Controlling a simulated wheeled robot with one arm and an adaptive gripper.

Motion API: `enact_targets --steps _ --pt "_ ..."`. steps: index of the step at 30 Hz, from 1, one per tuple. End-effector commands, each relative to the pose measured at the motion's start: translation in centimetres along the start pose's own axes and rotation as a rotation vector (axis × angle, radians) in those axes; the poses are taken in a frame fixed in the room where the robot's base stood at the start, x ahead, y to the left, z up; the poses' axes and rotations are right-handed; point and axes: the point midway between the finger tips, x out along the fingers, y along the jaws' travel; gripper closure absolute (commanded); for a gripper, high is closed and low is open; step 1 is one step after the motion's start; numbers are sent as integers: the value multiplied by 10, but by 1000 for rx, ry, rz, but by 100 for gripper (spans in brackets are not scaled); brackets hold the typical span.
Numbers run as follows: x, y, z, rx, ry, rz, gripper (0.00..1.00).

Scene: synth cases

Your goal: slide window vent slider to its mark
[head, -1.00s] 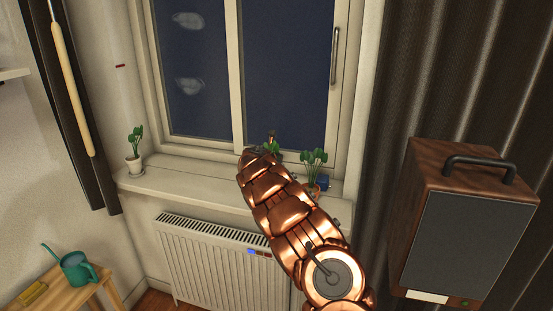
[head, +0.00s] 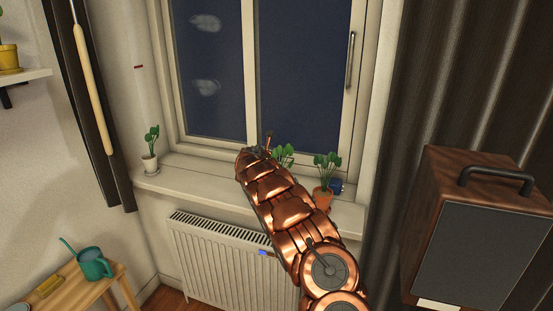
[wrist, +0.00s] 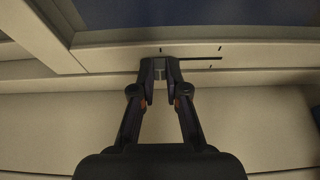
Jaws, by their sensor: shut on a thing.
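The window vent slider (wrist: 159,74) is a small grey piece on the pale lower window frame in the wrist view. My gripper (wrist: 160,68) has its two dark fingers closed on either side of it. A thin dark slot (wrist: 200,58) runs to the right from the fingers. Short dark ticks stand above the fingers, above the slot's right end and just below the slot. I cannot tell which tick is the mark. In the head view, my copper arm reaches to the bottom of the window frame, and the slider is hidden there.
Potted plants (head: 324,180) stand on the windowsill (head: 200,185) close to my arm, with another (head: 150,150) at the left end. A radiator (head: 225,260) is below the sill. A wooden-cased box (head: 475,230) stands at the right. A watering can (head: 95,262) sits on a stool.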

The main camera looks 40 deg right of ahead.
Motion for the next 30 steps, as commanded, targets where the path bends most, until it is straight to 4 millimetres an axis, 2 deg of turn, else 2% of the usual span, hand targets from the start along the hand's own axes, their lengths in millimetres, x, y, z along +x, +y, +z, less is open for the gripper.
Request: enact_targets --steps 1,8,20,30 --pt "-1 3 2 -1 -3 5 85" --pt "-1 1 1 -1 -2 3 61" --pt "-2 0 0 -1 -1 0 60" --pt "-26 -1 2 -3 -3 -2 60"
